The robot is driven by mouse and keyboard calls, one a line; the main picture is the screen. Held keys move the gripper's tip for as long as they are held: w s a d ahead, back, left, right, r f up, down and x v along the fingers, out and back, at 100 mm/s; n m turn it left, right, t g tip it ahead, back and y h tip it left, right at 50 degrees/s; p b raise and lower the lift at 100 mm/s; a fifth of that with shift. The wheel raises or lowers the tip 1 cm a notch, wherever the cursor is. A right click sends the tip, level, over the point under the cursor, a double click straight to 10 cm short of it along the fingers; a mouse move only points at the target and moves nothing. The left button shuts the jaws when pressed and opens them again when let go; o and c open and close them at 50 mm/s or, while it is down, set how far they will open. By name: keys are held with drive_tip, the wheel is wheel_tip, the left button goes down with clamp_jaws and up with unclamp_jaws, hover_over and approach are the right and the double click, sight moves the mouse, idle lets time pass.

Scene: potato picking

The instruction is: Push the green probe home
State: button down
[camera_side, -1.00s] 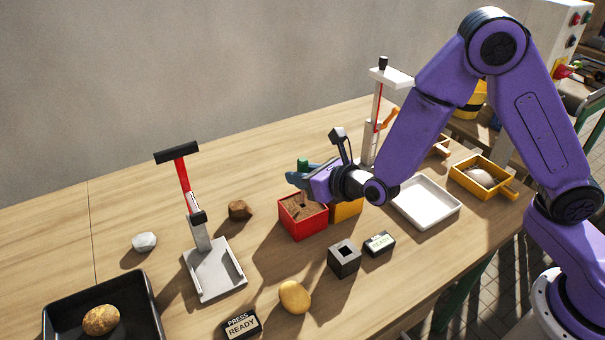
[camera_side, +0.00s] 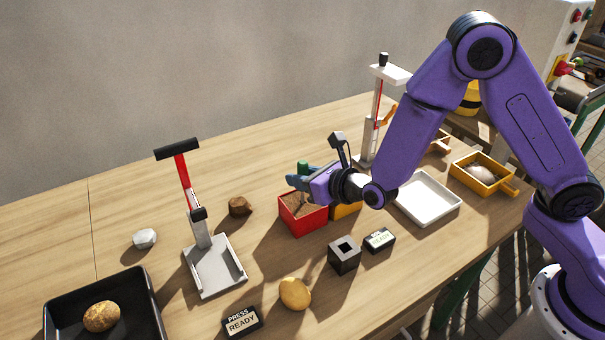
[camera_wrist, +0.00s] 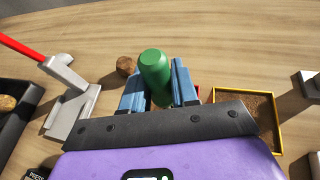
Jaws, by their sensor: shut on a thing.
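The green probe (camera_side: 304,167) has a rounded green handle, which also shows in the wrist view (camera_wrist: 154,68). My gripper (camera_side: 298,182) is shut on this handle, with one blue finger on each side of it in the wrist view (camera_wrist: 158,90). It holds the probe over the red box (camera_side: 304,224) of brown soil. A thin grey part shows below the fingers at the soil; I cannot tell how deep the tip is. The yellow box (camera_side: 346,211), also with soil in the wrist view (camera_wrist: 278,132), stands to the right, partly hidden.
A brown lump (camera_side: 240,206) lies left of the red box. A white tray (camera_side: 427,222) is right; a press (camera_side: 213,280) is left.

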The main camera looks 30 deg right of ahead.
sight(303, 204)
drive_tip(key=shift+f, duration=2.25)
drive_tip(key=c, duration=0.8)
unclamp_jaws()
drive_tip(key=shift+s, duration=0.1)
drive_tip(key=v, duration=1.7)
drive_tip(key=shift+r, duration=0.15)
